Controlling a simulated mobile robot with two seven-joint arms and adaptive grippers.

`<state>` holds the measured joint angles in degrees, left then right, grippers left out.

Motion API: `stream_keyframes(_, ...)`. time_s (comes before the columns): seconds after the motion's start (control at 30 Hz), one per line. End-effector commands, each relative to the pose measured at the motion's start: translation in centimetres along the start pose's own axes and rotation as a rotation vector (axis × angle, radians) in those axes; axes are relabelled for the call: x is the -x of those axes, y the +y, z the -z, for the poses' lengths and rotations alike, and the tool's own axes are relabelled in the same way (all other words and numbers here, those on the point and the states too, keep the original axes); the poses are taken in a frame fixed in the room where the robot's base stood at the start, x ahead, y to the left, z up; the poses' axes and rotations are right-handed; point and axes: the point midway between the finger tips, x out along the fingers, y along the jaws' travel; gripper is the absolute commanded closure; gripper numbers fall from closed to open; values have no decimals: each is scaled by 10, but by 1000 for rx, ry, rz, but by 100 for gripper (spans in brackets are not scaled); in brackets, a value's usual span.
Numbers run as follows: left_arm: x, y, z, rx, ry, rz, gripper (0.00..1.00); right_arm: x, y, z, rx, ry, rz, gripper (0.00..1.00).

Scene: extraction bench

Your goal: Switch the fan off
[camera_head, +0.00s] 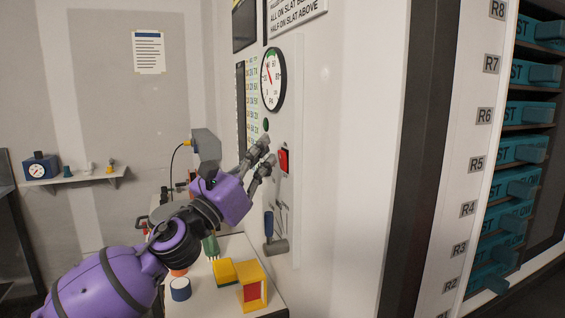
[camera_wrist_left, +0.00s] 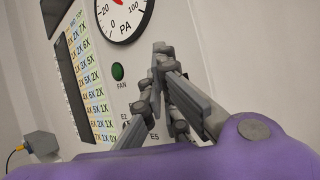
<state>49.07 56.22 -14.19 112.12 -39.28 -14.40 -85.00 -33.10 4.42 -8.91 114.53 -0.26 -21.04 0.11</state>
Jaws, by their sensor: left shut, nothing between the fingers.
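The wall panel carries a round green button (camera_head: 265,125), labelled FAN where it shows in the left wrist view (camera_wrist_left: 118,71). A red rocker-like switch (camera_head: 284,160) sits lower right of it in the head view. In the wrist view the red switch does not show, and my fingers cover part of the panel. My left gripper (camera_head: 266,150) is shut and empty, its fingertips close to the panel between the green button and the red switch. In the wrist view its fingertips (camera_wrist_left: 161,48) meet right of the green button. I cannot tell whether they touch the panel.
A dial gauge (camera_head: 272,79) is above the button. A bench (camera_head: 213,296) below holds a yellow and red block (camera_head: 251,286) and a blue-white jar (camera_head: 180,289). A hammer-like tool (camera_head: 276,246) hangs under the switch. A rack of teal drawers (camera_head: 523,150) stands at right.

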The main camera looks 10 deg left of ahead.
Motion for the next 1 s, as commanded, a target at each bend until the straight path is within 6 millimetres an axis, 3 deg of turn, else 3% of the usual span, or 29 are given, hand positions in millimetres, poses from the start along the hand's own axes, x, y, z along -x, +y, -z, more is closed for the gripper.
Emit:
stream_keyframes(0.5, 32, 23, -23, -1, 1, 0, 100, -2, -1, 14, 2, 22, 3, 100)
stream_keyframes(1.0, 35, 25, -25, 0, 0, 0, 100, -2, -1, 14, 2, 22, 3, 100)
